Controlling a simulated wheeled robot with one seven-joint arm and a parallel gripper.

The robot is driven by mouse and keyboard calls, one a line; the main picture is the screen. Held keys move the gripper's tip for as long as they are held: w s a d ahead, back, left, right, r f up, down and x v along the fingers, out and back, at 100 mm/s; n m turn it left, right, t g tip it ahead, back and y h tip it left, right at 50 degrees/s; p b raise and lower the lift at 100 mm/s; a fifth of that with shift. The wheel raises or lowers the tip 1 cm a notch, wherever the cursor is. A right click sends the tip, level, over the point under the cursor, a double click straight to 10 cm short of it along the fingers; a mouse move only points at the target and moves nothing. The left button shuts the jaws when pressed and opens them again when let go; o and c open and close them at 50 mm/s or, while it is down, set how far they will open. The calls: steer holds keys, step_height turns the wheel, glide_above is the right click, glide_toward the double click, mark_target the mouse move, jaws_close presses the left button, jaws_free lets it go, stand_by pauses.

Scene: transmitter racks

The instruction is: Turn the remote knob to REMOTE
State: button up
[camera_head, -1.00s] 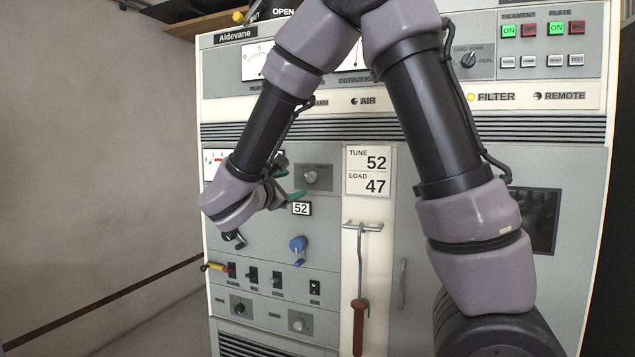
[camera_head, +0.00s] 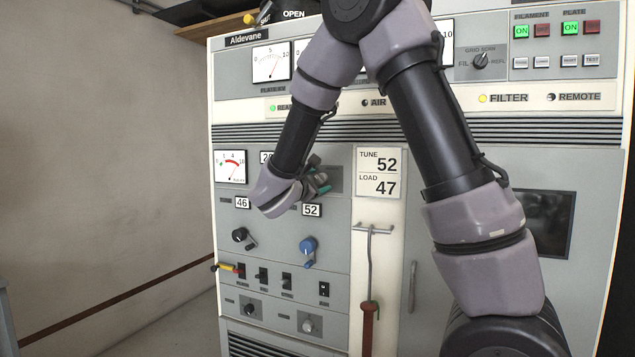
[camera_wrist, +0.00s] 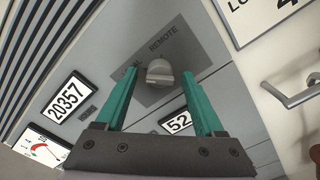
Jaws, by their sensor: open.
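The remote knob (camera_wrist: 159,72) is a grey rotary knob on a darker grey plate (camera_wrist: 186,50) marked LOCAL and REMOTE in the wrist view. Its pointer direction is hard to tell. My gripper (camera_wrist: 160,90) is open, with its two green fingers on either side of the knob in that picture and nothing between them. Whether the fingers reach the knob's depth is unclear; they appear apart from it. In the head view my gripper (camera_head: 322,184) is in front of the plate, below the meters, and the knob is hidden behind it.
A counter showing 52 (camera_head: 311,210) sits just below the plate. The TUNE/LOAD card (camera_head: 379,173) is to the right, above a hanging red-handled hook tool (camera_head: 370,310). A blue crank knob (camera_head: 308,246) and a black one (camera_head: 240,235) stick out lower on the panel.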

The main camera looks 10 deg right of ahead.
steer(key=shift+c, duration=0.2)
jaws_close()
steer(key=shift+m, duration=0.4)
steer(key=m, duration=0.3)
steer(key=shift+m, duration=0.4)
steer(key=m, duration=0.4)
steer(key=shift+m, duration=0.3)
steer(key=m, duration=0.8)
steer(key=shift+m, duration=0.5)
